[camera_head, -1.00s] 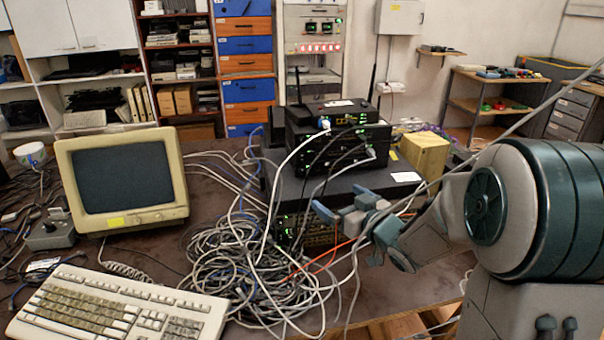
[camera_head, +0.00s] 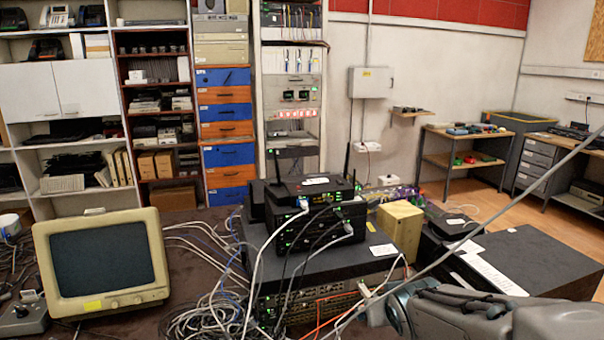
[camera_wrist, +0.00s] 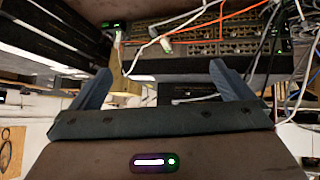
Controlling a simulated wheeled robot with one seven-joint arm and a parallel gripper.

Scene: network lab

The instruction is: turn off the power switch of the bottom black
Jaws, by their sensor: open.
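A stack of black network devices stands on the table. A small black router with antennas (camera_head: 312,188) is on top, a black box (camera_head: 318,232) is under it, and a wide dark unit (camera_head: 275,268) is at the bottom. The bottom unit's port-lined front (camera_wrist: 205,47) fills the upper part of the wrist view, with cables across it. I cannot make out a power switch. My gripper (camera_wrist: 160,80) is open, its two blue-grey fingers wide apart with nothing held. In the head view, my arm is low at right, and the fingers are mostly cut off or hidden.
An old monitor (camera_head: 100,262) stands at left. A wooden block (camera_head: 400,226) and a dark box with papers (camera_head: 530,262) are at right. A grey cable crosses in front of my arm.

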